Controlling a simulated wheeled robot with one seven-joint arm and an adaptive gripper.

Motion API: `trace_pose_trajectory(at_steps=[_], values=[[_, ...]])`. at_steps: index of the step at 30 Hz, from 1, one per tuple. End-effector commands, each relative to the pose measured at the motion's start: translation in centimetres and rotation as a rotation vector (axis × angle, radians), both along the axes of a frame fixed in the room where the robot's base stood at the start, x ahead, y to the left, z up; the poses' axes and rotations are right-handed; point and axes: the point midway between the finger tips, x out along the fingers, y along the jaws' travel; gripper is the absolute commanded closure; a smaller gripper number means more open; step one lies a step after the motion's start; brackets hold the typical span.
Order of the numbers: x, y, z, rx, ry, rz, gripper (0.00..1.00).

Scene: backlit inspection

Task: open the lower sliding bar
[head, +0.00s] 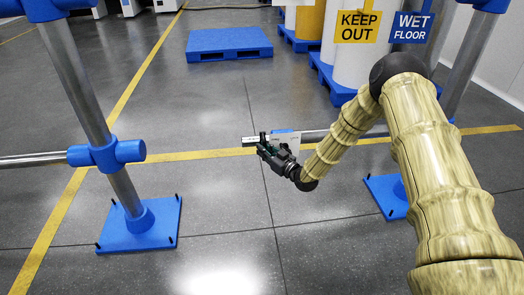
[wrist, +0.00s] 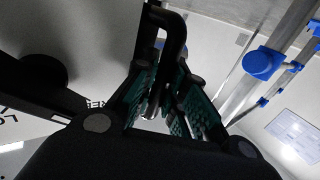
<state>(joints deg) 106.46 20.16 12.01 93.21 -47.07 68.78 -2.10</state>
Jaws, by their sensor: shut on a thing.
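The lower sliding bar (head: 335,135) is a grey metal rail reaching left from the right-hand post. A pale plate (head: 288,140) sits near its free left end, which stands well apart from the blue fitting (head: 105,153) on the left post. My gripper (head: 266,146) is at this free end. In the wrist view, the green-padded fingers of my gripper (wrist: 166,95) are closed around part of a black curved handle (wrist: 174,32). The exact contact is partly hidden by the fingers.
Blue base plates (head: 140,226) and (head: 388,196) carry the posts. Between them the floor is open, crossed by a yellow line. Beyond lie a blue pallet (head: 229,43) and white drums (head: 352,58). KEEP OUT (head: 358,27) and WET FLOOR (head: 411,27) signs hang at upper right.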

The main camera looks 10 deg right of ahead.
Motion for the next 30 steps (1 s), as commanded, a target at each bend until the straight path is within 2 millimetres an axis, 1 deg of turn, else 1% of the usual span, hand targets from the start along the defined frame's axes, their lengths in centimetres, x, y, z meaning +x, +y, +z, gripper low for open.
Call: trace_pose_trajectory(at_steps=[2,3,5,6,7,16,20,23,30], values=[[0.0,0.0,0.0,0.0,0.0,0.0,1.0],[0.0,0.0,0.0,0.0,0.0,0.0,0.85],[0.0,0.0,0.0,0.0,0.0,0.0,0.74],[0.0,0.0,0.0,0.0,0.0,0.0,0.67],[0.0,0.0,0.0,0.0,0.0,0.0,0.65],[0.0,0.0,0.0,0.0,0.0,0.0,0.65],[-0.6,-0.4,0.0,0.0,0.001,-0.001,0.65],[-1.7,-1.0,-0.1,-0.001,0.003,-0.001,0.65],[-5.4,-3.1,0.0,0.0,0.002,-0.001,0.65]])
